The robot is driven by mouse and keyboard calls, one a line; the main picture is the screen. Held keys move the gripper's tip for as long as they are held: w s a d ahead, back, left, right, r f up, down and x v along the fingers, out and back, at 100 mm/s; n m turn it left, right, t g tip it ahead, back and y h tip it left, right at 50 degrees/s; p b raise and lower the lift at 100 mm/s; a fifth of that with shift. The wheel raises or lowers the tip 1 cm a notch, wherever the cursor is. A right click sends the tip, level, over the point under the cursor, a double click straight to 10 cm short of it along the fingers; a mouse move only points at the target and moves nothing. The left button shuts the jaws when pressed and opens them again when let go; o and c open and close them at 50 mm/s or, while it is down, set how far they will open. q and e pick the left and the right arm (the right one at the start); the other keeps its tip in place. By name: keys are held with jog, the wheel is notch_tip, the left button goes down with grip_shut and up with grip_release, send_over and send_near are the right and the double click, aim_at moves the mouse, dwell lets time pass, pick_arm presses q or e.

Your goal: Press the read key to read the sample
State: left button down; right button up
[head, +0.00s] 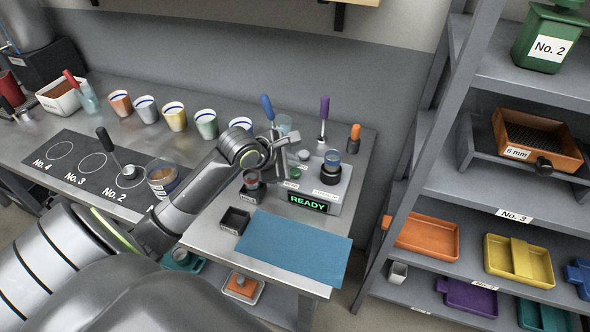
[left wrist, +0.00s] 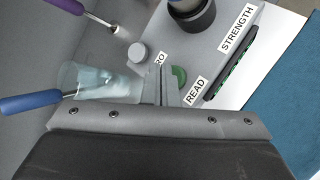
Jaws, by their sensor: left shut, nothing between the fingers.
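The grey meter (head: 345,185) stands at the back right of the bench, and its display (head: 308,203) reads READY in green. In the left wrist view, a round green key (left wrist: 179,76) lies beside the READ label (left wrist: 197,90), partly hidden by my fingers. My left gripper (head: 284,172) is shut and empty, reaching down over the meter's left part. Its fingers (left wrist: 166,88) also show in the left wrist view, in front of the green key; I cannot tell whether they touch it. A dark round holder (head: 330,168) with a blue top sits on the meter. My right gripper is not in view.
A blue mat (head: 293,247) and a small black tray (head: 235,220) lie in front of the meter. A grey knob (left wrist: 137,52) stands near the ZERO label. A glass with a blue-handled tool (left wrist: 30,102) is close to my gripper. Shelves (head: 440,185) stand right.

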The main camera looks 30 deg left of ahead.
pick_arm(q)
jog(key=shift+f+p, duration=0.3)
jog(key=shift+p, duration=0.15)
jog(key=shift+f, duration=0.65)
dwell(0.6)
jog(key=shift+r, duration=0.1)
jog(key=shift+r+p, duration=0.9)
jog(key=shift+p, duration=0.85)
notch_tip(320, 180, up, 5)
jog(key=p, duration=0.7)
jog(key=shift+r+p, duration=0.1)
jog(key=shift+p, duration=0.2)
